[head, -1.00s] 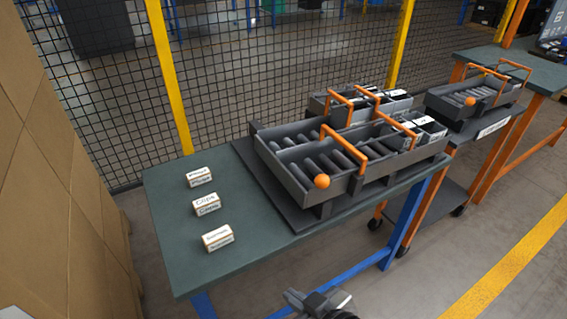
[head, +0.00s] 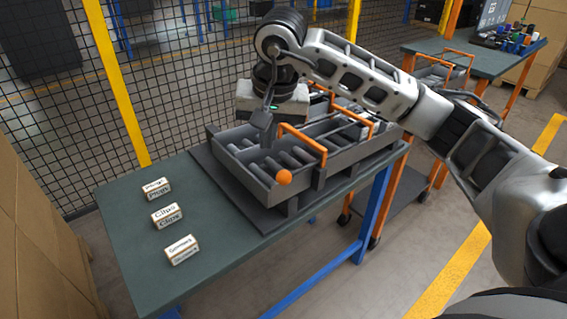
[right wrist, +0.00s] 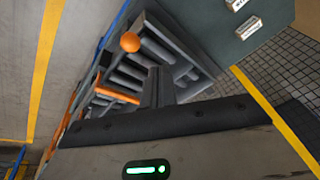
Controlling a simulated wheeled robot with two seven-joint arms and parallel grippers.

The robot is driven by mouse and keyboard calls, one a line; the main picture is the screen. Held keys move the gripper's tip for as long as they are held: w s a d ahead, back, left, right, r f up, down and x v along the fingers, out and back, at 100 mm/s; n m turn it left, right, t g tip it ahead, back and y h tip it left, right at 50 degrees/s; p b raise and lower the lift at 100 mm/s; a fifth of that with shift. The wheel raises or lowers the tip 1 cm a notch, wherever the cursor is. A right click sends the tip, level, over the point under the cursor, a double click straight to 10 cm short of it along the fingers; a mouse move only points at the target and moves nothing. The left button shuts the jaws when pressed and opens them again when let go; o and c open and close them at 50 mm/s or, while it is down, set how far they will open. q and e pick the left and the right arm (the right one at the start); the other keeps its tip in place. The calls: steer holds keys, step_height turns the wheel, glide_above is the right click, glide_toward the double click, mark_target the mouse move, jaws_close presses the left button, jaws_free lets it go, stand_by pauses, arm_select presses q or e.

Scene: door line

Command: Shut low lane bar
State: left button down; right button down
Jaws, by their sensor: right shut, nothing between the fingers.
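The near grey roller lane (head: 243,177) sits on a dark base on the green table. Two orange bars arch over it, the near one (head: 303,140) and the far one (head: 352,113). An orange ball (head: 284,177) is at its near end; the ball (right wrist: 130,42) and an orange bar (right wrist: 116,95) also show in the right wrist view. My right gripper (head: 263,128) is shut and empty, pointing down above the lane's left side, left of the near bar and apart from it as far as I can tell. My arm hides much of the lane behind. My left gripper is out of view.
Three small labelled boxes, the middle one reading Clips (head: 166,214), stand on the left of the green table (head: 130,243). A mesh fence (head: 180,90) stands behind. A second table (head: 450,60) with coloured items is at the back right.

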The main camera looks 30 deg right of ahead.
steer(key=d+r+h, duration=0.1)
steer(key=d+h, duration=0.1)
steer(key=d, duration=0.2)
steer(key=f, duration=0.8)
steer(key=shift+w+p, duration=0.35)
steer(key=shift+s+a+f, duration=0.15)
steer(key=shift+s+a, duration=0.15)
steer(key=shift+s, duration=0.1)
steer(key=shift+s+n+t, duration=0.15)
steer(key=shift+n+t, duration=0.15)
steer(key=shift+s, duration=0.15)
